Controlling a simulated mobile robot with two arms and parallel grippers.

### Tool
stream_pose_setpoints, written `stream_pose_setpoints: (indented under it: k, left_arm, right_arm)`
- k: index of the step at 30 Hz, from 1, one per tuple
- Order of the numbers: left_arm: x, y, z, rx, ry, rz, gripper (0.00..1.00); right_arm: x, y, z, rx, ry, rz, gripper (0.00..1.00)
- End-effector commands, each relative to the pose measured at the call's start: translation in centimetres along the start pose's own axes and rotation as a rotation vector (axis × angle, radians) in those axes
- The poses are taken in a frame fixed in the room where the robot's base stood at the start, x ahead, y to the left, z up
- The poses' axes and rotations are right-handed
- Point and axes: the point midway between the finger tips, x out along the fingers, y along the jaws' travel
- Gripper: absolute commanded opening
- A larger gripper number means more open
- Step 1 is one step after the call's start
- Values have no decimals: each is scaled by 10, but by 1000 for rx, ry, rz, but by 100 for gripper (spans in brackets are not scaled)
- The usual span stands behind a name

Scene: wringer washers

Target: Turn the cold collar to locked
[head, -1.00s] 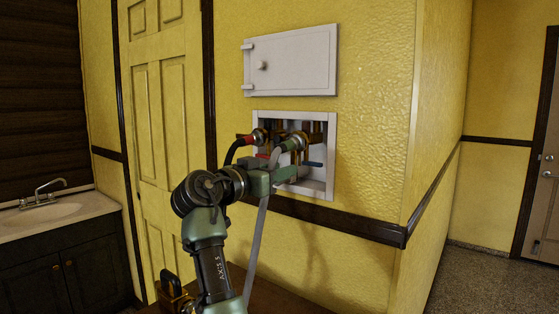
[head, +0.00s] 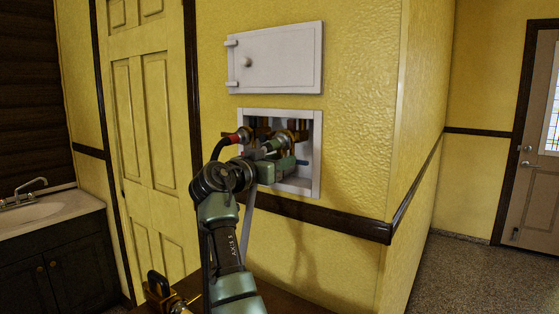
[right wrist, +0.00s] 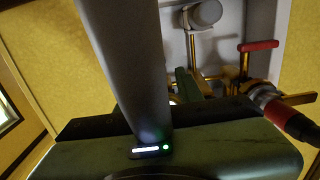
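The cold collar (head: 284,137) is a brass ring on the right-hand fitting in the wall box, at the end of a green fitting and grey hose. The grey hose (head: 249,218) hangs down behind my right arm; it crosses close in front of the right wrist camera (right wrist: 122,62). My right gripper (head: 289,164) is at the box opening, just below the collar. Its fingers are largely hidden, so I cannot tell whether they touch the collar or are open. The collar is hidden in the right wrist view.
The white wall box (head: 316,150) has a raised door (head: 285,60) above it. A red-ended hose fitting (head: 239,137) is left of the cold one. A red lever (right wrist: 258,45) shows in the right wrist view. A dark rail (head: 330,217) runs below.

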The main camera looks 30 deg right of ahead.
Motion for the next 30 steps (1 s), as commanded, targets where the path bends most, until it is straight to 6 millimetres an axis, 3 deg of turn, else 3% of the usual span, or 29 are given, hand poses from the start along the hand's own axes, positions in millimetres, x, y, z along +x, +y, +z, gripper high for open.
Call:
stream_pose_setpoints:
  k: [2, 6, 30]
  left_arm:
    - [0, 0, 0, 0, 1, 0, 36]
    - [0, 0, 0, 0, -1, 0, 36]
    - [0, 1, 8, 1, -12, 2, 36]
  right_arm:
    - [0, 0, 0, 0, 0, 0, 36]
    - [0, 0, 0, 0, 0, 0, 0]
    - [0, 0, 0, 0, 0, -1, 0]
